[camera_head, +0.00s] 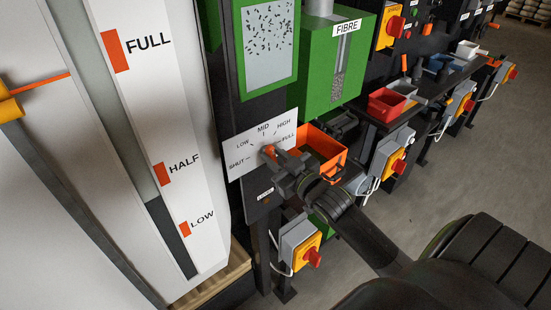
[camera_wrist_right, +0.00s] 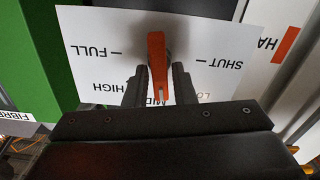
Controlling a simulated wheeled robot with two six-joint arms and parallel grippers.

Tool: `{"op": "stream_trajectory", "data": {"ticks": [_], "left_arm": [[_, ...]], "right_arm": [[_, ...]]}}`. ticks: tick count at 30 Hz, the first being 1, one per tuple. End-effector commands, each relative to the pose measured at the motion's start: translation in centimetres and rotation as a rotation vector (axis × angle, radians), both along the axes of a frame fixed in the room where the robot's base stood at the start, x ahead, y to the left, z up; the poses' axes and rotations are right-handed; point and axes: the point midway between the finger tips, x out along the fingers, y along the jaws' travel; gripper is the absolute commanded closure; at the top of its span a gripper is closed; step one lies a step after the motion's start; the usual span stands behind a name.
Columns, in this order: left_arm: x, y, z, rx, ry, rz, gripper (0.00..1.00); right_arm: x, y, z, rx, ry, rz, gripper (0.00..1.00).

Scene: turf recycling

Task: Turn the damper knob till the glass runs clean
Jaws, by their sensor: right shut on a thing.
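The damper knob is an orange lever (camera_head: 268,151) on a white dial plate (camera_head: 236,158) marked SHUT, LOW, MID, HIGH and FULL. In the right wrist view the knob (camera_wrist_right: 156,52) stands between the fingers, its tip with a pale line lying towards MID. My right gripper (camera_head: 277,157) is shut on the knob; its fingers (camera_wrist_right: 158,82) partly cover the LOW and MID labels. The glass (camera_head: 270,42) above the dial, framed in green, shows many dark specks scattered over a pale ground. My left gripper is not in view.
A green FIBRE box (camera_head: 318,49) with a narrow window of grey bits stands right of the glass. An orange bin (camera_head: 333,148) sits just behind my right gripper. A yellow switch box with red knob (camera_head: 303,246) is below. A tall FULL/HALF/LOW gauge (camera_head: 150,120) is left.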

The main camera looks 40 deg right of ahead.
Motion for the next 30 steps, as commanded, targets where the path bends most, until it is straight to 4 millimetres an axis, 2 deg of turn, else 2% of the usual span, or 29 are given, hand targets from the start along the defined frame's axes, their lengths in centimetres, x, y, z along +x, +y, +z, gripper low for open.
{"op": "stream_trajectory", "data": {"ticks": [18,30], "left_arm": [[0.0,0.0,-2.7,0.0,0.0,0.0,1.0],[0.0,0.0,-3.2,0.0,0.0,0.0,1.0]], "right_arm": [[0.0,0.3,-0.4,-0.476,-0.036,0.0,0.99],[0.0,0.4,-0.3,-0.59,-0.045,0.0,0.99]]}}
